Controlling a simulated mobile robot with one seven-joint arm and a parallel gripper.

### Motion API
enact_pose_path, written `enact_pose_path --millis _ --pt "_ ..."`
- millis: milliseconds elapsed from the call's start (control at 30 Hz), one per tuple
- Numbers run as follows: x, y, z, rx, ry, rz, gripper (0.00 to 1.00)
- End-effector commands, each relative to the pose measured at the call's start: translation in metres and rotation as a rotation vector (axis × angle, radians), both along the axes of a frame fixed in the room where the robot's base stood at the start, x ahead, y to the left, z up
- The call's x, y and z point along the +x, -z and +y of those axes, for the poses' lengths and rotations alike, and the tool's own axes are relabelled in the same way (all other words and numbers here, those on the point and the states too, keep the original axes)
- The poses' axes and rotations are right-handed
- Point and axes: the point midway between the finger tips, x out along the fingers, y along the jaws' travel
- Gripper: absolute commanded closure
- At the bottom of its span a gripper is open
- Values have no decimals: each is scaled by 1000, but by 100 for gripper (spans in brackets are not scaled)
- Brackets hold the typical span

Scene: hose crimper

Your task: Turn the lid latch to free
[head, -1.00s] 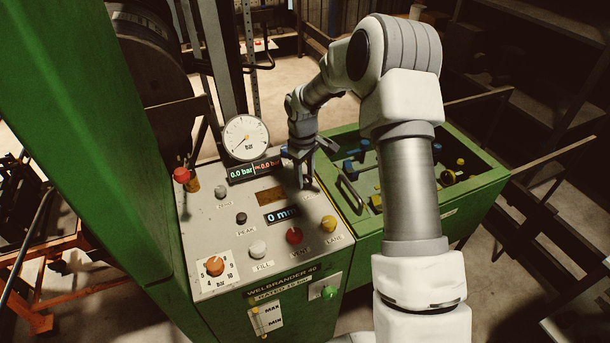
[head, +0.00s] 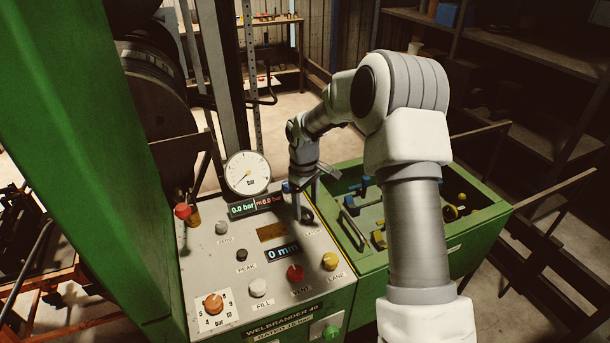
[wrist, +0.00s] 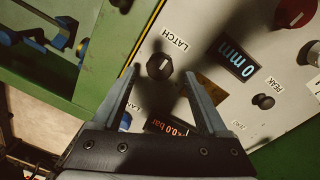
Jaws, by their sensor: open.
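The lid latch is a dark faceted knob (wrist: 159,66) with a pale pointer line, beside the printed word LATCH on the grey panel (wrist: 205,22). In the wrist view my gripper (wrist: 160,75) is open, with one finger to each side of the knob. The knob appears between the fingertips; I cannot tell whether they touch it or how far above the panel they are. In the head view my gripper (head: 302,208) points down at the panel's upper right, and the dark knob (head: 308,215) shows partly beside it.
Red (head: 295,273), yellow (head: 330,261) and white (head: 258,287) knobs sit nearer on the panel. A green open bin (head: 470,235) with a handle bar lies right.

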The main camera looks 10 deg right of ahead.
Motion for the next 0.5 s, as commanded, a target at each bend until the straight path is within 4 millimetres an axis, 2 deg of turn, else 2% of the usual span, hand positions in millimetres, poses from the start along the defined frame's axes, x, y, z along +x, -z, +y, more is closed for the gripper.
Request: enact_pose_path --millis 33,300,500 --pt "1 -13 0 -1 0 -6 24" --pt "-1 -80 3 -1 -1 -6 24" --pt "-3 -121 5 1 -1 -4 24"
